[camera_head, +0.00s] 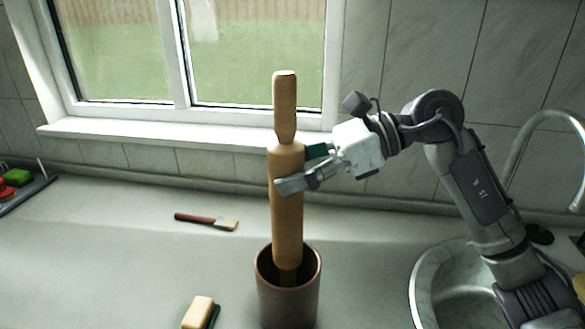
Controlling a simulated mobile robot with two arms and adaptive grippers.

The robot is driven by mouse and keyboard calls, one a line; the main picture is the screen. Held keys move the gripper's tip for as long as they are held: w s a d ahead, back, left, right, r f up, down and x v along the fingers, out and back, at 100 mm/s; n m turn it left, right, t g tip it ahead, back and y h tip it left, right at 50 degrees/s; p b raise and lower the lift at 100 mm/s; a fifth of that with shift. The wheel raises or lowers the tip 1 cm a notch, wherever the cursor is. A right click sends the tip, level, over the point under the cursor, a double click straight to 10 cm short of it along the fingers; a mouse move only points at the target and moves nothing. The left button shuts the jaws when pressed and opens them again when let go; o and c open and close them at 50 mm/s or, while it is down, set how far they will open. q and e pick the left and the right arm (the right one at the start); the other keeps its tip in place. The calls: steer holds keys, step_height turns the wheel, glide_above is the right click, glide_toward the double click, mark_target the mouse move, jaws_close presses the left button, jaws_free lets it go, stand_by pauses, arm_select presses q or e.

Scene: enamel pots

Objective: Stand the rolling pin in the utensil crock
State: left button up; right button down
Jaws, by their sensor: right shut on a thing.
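The wooden rolling pin (287,215) is upright, with one handle pointing up and its lower handle inside the mouth of the brown utensil crock (288,303). The crock stands on the counter at the bottom middle. My right gripper (296,168) comes in from the right and is shut on the upper part of the pin's barrel. The inside bottom of the crock is hidden, so I cannot tell whether the pin touches it. My left gripper is out of view.
A brush (206,221) lies on the counter left of the crock. A sponge (199,312) lies at the front, near the crock. A round sink (432,290) with a tap (520,150) is at the right. A dark tray (30,190) with coloured items is at the far left.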

stand_by(0.3)
steer(key=shift+c, duration=1.9)
jaws_free()
steer(key=shift+f, duration=0.1)
steer(key=v, duration=1.2)
steer(key=shift+r, duration=0.25)
